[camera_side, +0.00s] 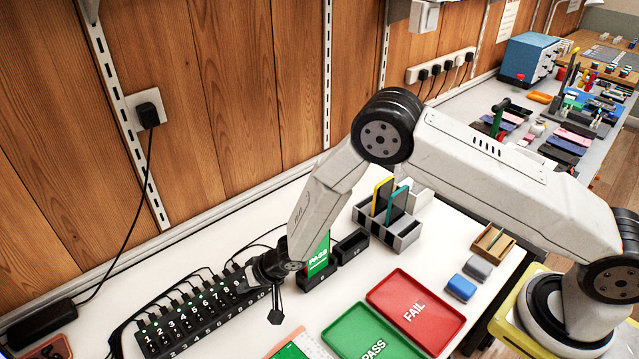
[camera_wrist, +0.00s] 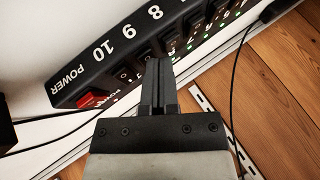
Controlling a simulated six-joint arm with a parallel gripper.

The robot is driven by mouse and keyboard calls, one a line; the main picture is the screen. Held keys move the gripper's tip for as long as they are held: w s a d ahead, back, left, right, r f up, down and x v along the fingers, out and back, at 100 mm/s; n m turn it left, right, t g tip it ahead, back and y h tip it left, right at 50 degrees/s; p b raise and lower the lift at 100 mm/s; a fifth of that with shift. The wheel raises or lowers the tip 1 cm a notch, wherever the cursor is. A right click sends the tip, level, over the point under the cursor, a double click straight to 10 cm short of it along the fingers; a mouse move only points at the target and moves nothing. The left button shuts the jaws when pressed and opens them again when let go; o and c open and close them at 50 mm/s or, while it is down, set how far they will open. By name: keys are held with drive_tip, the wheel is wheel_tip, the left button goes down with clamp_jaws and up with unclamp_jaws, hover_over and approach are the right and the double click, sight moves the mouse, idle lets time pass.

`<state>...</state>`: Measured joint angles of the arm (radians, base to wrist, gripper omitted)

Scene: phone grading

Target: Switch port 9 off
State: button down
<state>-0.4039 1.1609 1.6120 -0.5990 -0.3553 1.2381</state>
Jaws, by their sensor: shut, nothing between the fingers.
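The black hub (camera_side: 200,318) lies on the white bench in the side view, with a row of numbered ports and cables along its back. In the wrist view the hub (camera_wrist: 90,68) shows the numbers 10, 9 and 8 and a red POWER switch (camera_wrist: 88,100). The port 9 switch (camera_wrist: 145,50) is a black rocker just beside my fingertips; its exact tilt is too small to tell. My gripper (camera_wrist: 158,66) is shut and empty, close over the hub by port 9; contact is unclear. In the side view my gripper (camera_side: 268,268) hides the hub's right end.
A red FAIL tray (camera_side: 440,322) and a green PASS tray (camera_side: 345,332) lie right of the hub. Cables run along the wall side. Green lights (camera_wrist: 205,36) glow beside ports in the wrist view.

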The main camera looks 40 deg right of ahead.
drive_tip(key=shift+r, duration=0.1)
drive_tip(key=shift+w+r, duration=0.1)
drive_tip(key=shift+r, duration=0.5)
drive_tip(key=shift+r, duration=0.1)
drive_tip(key=shift+w+r, duration=0.2)
drive_tip(key=shift+r, duration=1)
drive_tip(key=shift+w+r, duration=0.15)
drive_tip(key=shift+r, duration=1.05)
drive_tip(key=shift+d, duration=0.1)
